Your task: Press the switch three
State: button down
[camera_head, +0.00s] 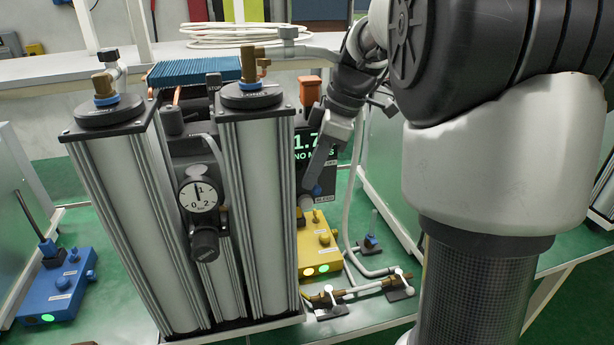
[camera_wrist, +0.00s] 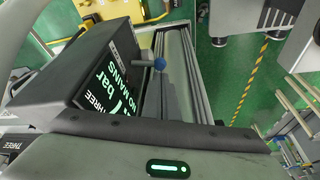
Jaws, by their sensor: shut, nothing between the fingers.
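My gripper (camera_head: 308,200) reaches down behind the right metal column in the head view. It is shut and empty, with its tip beside the dark display box (camera_head: 334,150). The display reads 1.7 and "NO MAINS". The wrist view shows this box (camera_wrist: 110,75) at close range, with a "THREE" label on it. Another "THREE" label (camera_wrist: 12,152) shows at the lower left edge. A blue knob (camera_wrist: 159,63) is beyond the box. I cannot make out the switch three itself, or whether my gripper touches anything.
The right column (camera_head: 258,200) and left column (camera_head: 125,215) stand in front, with a pressure gauge (camera_head: 199,194) between them. Hoses and brass valves (camera_head: 335,295) lie nearby. A blue box (camera_head: 60,285) is at left.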

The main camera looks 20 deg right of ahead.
jog(key=shift+s+d, duration=0.1)
jog(key=shift+d, duration=0.35)
jog(key=n, duration=0.1)
jog(key=d+n, duration=0.1)
jog(key=shift+n+g, duration=0.4)
jog(key=shift+s+a, duration=0.1)
jog(key=shift+s+d+b, duration=0.3)
jog(key=shift+s+d, duration=0.25)
jog(key=shift+d, duration=0.05)
